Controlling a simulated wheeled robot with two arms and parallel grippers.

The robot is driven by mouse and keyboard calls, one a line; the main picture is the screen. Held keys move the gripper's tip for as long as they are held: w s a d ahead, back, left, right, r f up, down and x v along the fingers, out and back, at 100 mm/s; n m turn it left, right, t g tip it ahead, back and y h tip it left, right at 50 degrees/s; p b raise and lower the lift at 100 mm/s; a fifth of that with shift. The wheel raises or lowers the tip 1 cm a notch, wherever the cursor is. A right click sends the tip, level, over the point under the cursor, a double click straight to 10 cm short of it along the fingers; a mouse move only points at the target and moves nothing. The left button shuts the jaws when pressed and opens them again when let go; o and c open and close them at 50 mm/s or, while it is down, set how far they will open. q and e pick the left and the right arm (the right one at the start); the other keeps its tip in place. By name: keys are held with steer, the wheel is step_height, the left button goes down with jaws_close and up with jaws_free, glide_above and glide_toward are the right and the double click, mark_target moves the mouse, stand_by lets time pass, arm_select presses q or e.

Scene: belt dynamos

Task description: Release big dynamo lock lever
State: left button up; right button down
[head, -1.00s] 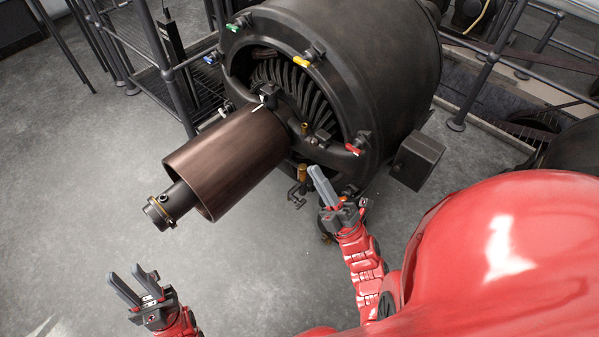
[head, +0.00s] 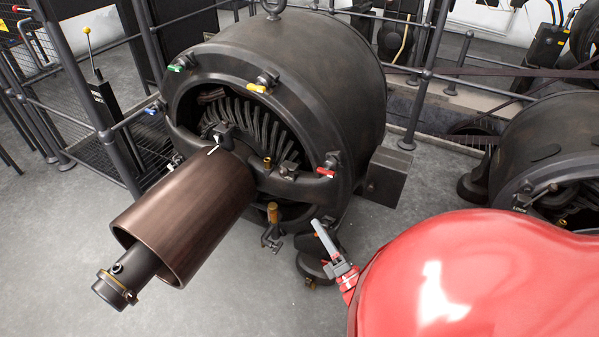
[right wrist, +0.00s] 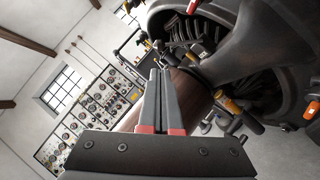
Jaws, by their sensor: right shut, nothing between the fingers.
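The big dynamo (head: 300,80) is a dark round machine with a brown cylinder (head: 185,215) on its shaft. Small coloured levers sit around its front rim: green (head: 175,68), yellow (head: 257,88), red (head: 325,172) and blue (head: 151,111). A yellow-knobbed upright lever (head: 88,42) stands behind the railing at left. I cannot tell which is the lock lever. My right gripper (head: 317,225) is shut and empty, below the red lever and apart from it in the picture. Its fingers (right wrist: 160,75) also show in the right wrist view, with the cylinder behind. My left gripper is out of view.
Grey railings (head: 105,130) stand at left and behind the dynamo. A dark box (head: 392,178) juts from its right side. Another machine (head: 545,150) is at right. Bare floor (head: 60,270) lies at left and front.

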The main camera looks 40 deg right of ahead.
mark_target(286, 175)
steer(key=x, duration=1.3)
steer(key=shift+w, duration=0.35)
steer(key=shift+d+r, duration=0.1)
steer(key=shift+r, duration=0.1)
steer(key=shift+r, duration=0.15)
steer(key=w+d+r+m+g+p, duration=0.2)
steer(key=d+r+m+g+p, duration=0.3)
steer(key=p, duration=1.6)
steer(key=d+m, duration=0.1)
steer(key=m, duration=0.2)
steer(key=shift+w+d+m+h, duration=0.25)
steer(key=shift+w+m+h, duration=0.05)
steer(key=shift+m+h, duration=0.1)
